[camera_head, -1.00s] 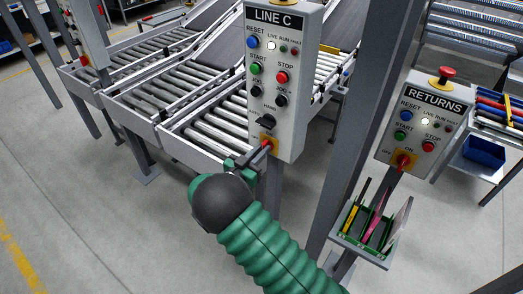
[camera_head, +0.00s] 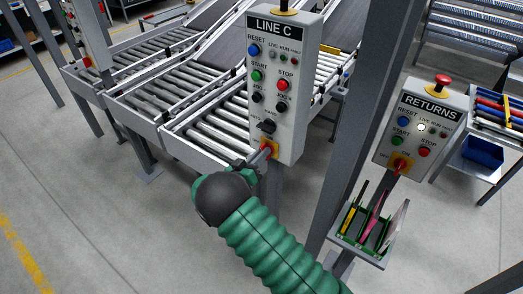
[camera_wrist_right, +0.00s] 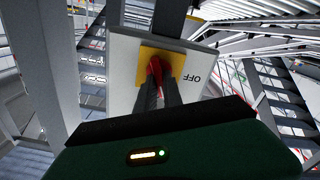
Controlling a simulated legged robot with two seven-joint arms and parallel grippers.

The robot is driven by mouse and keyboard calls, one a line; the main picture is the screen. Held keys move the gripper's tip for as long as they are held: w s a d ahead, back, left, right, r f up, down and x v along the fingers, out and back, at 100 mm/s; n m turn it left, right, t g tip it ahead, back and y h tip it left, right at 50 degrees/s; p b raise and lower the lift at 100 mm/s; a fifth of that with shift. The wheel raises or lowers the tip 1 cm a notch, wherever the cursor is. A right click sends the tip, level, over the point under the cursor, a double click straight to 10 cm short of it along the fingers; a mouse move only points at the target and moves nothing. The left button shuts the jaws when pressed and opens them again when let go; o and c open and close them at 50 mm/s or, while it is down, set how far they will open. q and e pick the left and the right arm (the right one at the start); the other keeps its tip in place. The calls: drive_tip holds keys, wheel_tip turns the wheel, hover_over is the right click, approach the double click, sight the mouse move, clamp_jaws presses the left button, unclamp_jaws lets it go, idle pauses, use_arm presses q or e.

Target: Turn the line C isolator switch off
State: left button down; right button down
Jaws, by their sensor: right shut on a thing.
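The LINE C panel (camera_head: 297,105) stands upright on a post. Its isolator is a red handle (camera_wrist_right: 153,66) on a yellow plate (camera_wrist_right: 178,57) at the panel's bottom; the plate also shows in the head view (camera_head: 275,148). My right gripper (camera_head: 266,152) reaches it from below left and is shut on the red handle. In the right wrist view its dark fingers (camera_wrist_right: 158,82) close around the handle and hide part of it. The word OFF is on the panel beside the plate. The panel's white lamp looks dark. My left gripper is not in view.
A RETURNS panel (camera_head: 420,125) with its own red isolator (camera_head: 400,165) stands to the right, its white lamp lit. A grey post (camera_head: 358,130) rises between the panels. A small tray (camera_head: 362,247) hangs below RETURNS. Roller conveyors (camera_head: 205,125) lie behind.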

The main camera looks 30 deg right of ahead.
drive_tip(key=shift+w+f+n+p, duration=0.1)
drive_tip(key=shift+n+p, duration=1.1)
drive_tip(key=shift+n, duration=2.05)
drive_tip(key=shift+w+f+n+p, duration=0.1)
drive_tip(key=shift+n+p, duration=1.05)
drive_tip(key=shift+n, duration=2.1)
drive_tip(key=c, duration=1.6)
unclamp_jaws()
drive_tip(key=shift+c, duration=0.2)
drive_tip(key=shift+o, duration=0.8)
drive_tip(key=shift+w+f, duration=0.15)
